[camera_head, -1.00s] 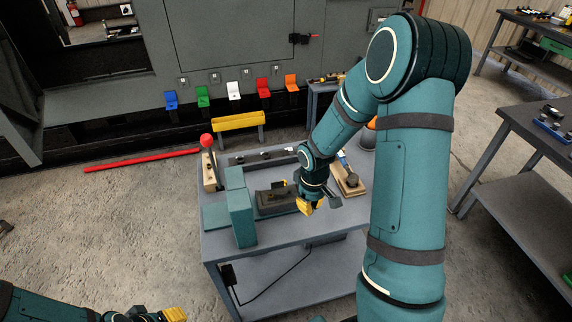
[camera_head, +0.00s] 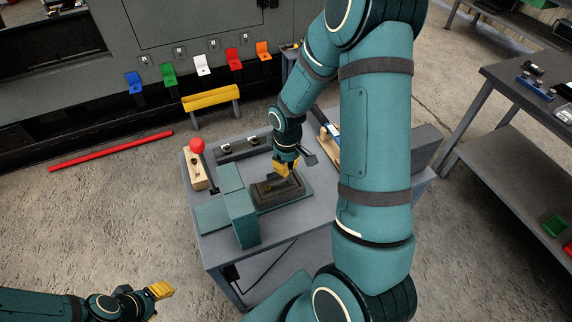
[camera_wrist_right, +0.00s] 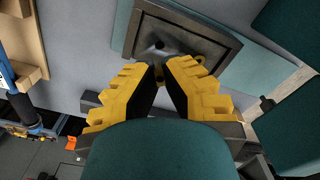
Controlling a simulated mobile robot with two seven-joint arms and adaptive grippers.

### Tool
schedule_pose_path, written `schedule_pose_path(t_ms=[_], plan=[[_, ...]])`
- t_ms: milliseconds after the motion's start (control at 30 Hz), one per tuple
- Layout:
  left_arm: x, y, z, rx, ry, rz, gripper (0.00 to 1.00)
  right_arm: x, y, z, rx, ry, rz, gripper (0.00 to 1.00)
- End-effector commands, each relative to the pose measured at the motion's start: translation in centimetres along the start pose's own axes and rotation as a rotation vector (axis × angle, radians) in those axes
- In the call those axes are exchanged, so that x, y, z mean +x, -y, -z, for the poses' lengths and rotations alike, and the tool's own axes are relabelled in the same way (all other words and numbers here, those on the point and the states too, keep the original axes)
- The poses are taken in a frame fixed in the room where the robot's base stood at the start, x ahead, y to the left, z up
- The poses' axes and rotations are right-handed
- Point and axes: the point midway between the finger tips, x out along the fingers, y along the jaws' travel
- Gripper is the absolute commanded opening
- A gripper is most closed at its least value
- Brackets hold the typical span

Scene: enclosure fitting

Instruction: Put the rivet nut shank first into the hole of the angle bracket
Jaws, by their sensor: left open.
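My right gripper (camera_head: 284,168) is over a dark shallow tray (camera_head: 262,206) on the grey table, pointing down. In the right wrist view its yellow fingers (camera_wrist_right: 160,68) have a narrow gap between their tips, with nothing clearly held. A small dark spot or part (camera_wrist_right: 159,45) shows in the tray just beyond the tips; I cannot tell whether it is the rivet nut. A small brass-coloured ring shape (camera_wrist_right: 200,61) shows beside the right finger. My left gripper (camera_head: 163,291) is open and empty above the floor at lower left. I cannot identify the angle bracket for certain.
A teal block fixture (camera_head: 242,218) stands left of the tray. A red ball (camera_head: 197,146) tops a wooden block at the table's left edge.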

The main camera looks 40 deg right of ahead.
Motion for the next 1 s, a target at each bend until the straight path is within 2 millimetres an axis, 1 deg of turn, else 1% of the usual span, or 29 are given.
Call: schedule_pose_path(t_ms=[133, 267, 800, 1000], plan=[[0.3, 0.1, 0.0, 0.0, -0.001, 0.0, 0.47, 0.0, 0.0, 0.0, 0.0, 0.0, -0.003, 0.0], [0.8, 0.3, -0.1, 0.0, -0.001, 0.001, 0.47, 0.6, 0.0, 0.0, 0.0, 0.0, -0.002, 0.0], [3.8, 1.3, -0.4, 0.0, -0.001, 0.007, 0.47, 4.0, 0.0, 0.0, 0.0, 0.0, -0.002, 0.0], [4.8, 1.6, -0.6, 0.0, -0.001, 0.009, 0.47, 5.0, 0.0, 0.0, 0.0, 0.0, -0.003, 0.0]])
